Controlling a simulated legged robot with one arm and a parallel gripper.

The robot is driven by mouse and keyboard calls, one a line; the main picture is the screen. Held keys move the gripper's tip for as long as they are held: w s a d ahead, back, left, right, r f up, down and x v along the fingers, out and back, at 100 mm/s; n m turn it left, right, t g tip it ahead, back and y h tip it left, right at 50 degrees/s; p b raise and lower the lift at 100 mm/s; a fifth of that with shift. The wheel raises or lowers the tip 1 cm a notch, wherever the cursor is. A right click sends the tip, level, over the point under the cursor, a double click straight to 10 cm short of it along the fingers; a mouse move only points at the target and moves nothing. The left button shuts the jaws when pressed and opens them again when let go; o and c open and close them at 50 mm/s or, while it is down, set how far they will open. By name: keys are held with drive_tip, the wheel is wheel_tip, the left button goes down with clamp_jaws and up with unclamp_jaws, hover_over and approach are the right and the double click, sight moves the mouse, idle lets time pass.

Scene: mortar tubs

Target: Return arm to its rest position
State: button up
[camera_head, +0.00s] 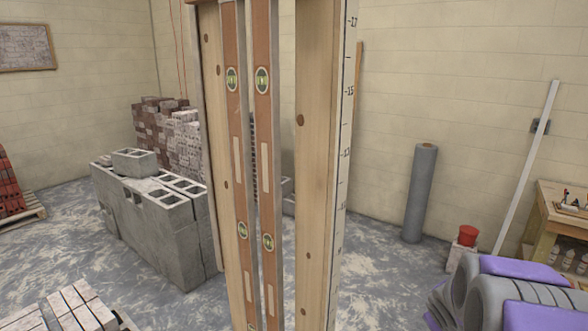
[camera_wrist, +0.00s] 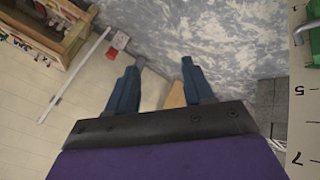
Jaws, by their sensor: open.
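My gripper (camera_wrist: 160,82) shows in the wrist view with its two blue fingers spread apart. No held object shows between them. A tan, wood-coloured piece (camera_wrist: 176,96) shows behind the gap; I cannot tell what it is. My arm, grey and purple, fills the lower right corner of the head view and appears folded there. The gripper's fingers cannot be made out in the head view.
A wooden post with two spirit levels (camera_head: 263,150) and a marked scale stands close in front. Concrete blocks (camera_head: 150,225) stand at left. A grey roll (camera_head: 420,190), red bucket (camera_head: 467,236), white pole (camera_head: 527,165) and workbench (camera_head: 560,215) are at right.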

drive_tip(key=s+a+r+m+g+y, duration=0.1)
drive_tip(key=s+a+r+g, duration=0.1)
drive_tip(key=s+a, duration=0.5)
drive_tip(key=s+a+r+m+g+y, duration=0.1)
drive_tip(key=s+a, duration=0.7)
drive_tip(key=s, duration=1)
drive_tip(key=s+a+r+m+g+y, duration=0.1)
drive_tip(key=s+a+r+g+y, duration=0.1)
drive_tip(key=s+a, duration=0.6)
drive_tip(key=s+r+g, duration=0.1)
drive_tip(key=s+g, duration=0.1)
drive_tip(key=s, duration=0.2)
drive_tip(key=shift+s+a+r+g, duration=0.2)
drive_tip(key=shift+a+r+g, duration=0.1)
drive_tip(key=shift+g, duration=0.1)
drive_tip(key=shift+d, duration=0.1)
